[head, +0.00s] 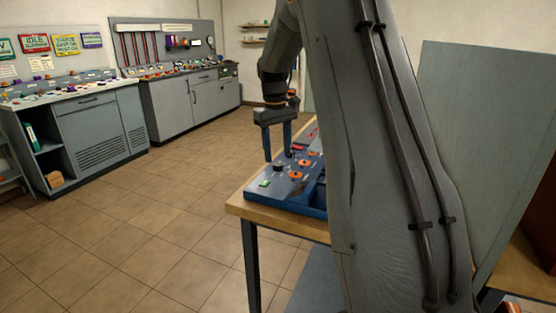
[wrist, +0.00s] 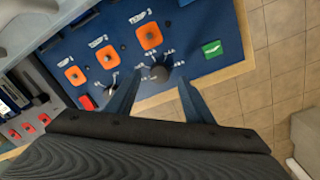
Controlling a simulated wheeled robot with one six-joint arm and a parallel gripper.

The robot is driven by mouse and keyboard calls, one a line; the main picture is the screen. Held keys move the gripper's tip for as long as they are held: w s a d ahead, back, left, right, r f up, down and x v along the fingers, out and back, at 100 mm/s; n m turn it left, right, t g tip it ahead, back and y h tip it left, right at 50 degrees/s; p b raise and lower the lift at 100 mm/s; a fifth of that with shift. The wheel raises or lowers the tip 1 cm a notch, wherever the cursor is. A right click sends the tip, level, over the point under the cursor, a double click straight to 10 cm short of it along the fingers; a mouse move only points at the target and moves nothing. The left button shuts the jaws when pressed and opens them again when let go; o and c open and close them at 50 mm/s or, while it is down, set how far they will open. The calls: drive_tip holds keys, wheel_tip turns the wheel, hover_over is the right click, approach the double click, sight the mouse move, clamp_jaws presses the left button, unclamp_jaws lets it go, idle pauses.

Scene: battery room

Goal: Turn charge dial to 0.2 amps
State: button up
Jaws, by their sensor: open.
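The charge dial is a black round knob (wrist: 159,74) on a blue panel (wrist: 207,20), with small white markings around it too blurred to read. It also shows in the head view as a dark knob (head: 278,168) near the panel's front edge. I cannot tell which marking it points to. My gripper (wrist: 161,79) is open, with one finger on each side of the knob in the wrist view. In the head view my gripper (head: 278,157) points down over the panel by the knob. Whether the fingers touch the knob I cannot tell.
Orange switch plates (wrist: 149,36) run in a row beside the dial. A green label or button (wrist: 212,49) and a red part (wrist: 87,102) are close by. The panel sits on a wooden table (head: 238,207). Grey consoles (head: 90,125) stand at the left; tiled floor between is clear.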

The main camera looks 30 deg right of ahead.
sight(278, 164)
drive_tip(key=shift+d+f, duration=0.1)
drive_tip(key=shift+f, duration=1.7)
drive_tip(key=c, duration=1.1)
drive_tip(key=shift+o, duration=0.2)
drive_tip(key=shift+p, duration=0.35)
drive_tip(key=m+p, duration=0.1)
drive_tip(key=m, duration=0.2)
drive_tip(key=shift+r+m, duration=0.1)
drive_tip(key=shift+m, duration=0.3)
drive_tip(key=m+p, duration=0.1)
drive_tip(key=m, duration=0.3)
drive_tip(key=shift+w+m, duration=0.1)
drive_tip(key=shift+m, duration=0.3)
